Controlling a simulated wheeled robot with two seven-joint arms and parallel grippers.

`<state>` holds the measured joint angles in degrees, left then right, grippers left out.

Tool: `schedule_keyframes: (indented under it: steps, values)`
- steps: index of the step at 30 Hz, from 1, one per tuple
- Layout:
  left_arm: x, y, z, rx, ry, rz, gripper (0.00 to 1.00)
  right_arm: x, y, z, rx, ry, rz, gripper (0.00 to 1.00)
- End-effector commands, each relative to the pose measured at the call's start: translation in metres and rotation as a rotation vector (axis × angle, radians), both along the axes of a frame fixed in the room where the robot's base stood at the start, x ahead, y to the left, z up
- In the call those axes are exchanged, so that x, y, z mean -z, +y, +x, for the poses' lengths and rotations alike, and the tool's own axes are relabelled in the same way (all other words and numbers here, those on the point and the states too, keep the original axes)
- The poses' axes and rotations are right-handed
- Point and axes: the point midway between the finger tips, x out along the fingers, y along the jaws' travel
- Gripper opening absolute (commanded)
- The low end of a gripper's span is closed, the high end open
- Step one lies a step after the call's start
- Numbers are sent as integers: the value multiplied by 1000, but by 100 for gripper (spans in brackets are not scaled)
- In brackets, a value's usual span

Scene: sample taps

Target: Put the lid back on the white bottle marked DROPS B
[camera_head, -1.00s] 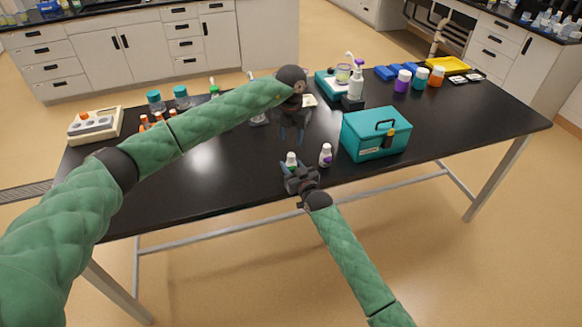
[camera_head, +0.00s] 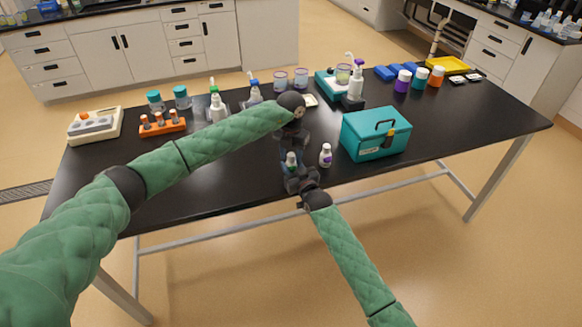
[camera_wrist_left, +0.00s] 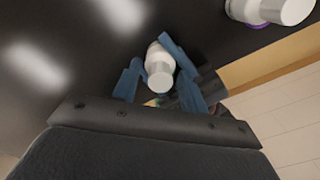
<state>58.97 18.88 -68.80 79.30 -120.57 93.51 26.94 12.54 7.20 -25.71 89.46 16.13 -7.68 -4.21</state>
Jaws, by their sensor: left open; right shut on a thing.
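A small white bottle (camera_head: 291,159) with a white top and a blue-green label stands upright near the table's front edge. My right gripper (camera_head: 292,172) is shut on its body. My left gripper (camera_head: 290,150) is open and points down from above, its fingers on either side of the bottle's top. In the left wrist view the white top (camera_wrist_left: 160,67) lies between the open blue fingers (camera_wrist_left: 152,60). A second white bottle (camera_head: 325,155) with a purple label stands just to the right, also at the wrist view's top edge (camera_wrist_left: 270,10). I cannot read either label, and no separate lid is visible.
A teal case (camera_head: 375,134) stands right of the bottles. Pump bottles (camera_head: 217,107), an orange rack (camera_head: 162,124) and a beige device (camera_head: 95,125) stand farther back on the black table (camera_head: 200,180). The table left of the bottles is clear.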

Motion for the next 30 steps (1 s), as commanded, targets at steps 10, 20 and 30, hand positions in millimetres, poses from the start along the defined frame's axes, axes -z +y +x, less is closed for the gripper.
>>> schedule_keyframes:
  steps: [10,20,30]
  values:
    - [0,0,0,0,0,0,4,0,0,0,0,0,0,0]
    - [-1,0,0,-1,0,0,30,0,0,0,0,0,0,0]
    - [-1,0,0,0,0,0,49,0,0,0,0,0,0,0]
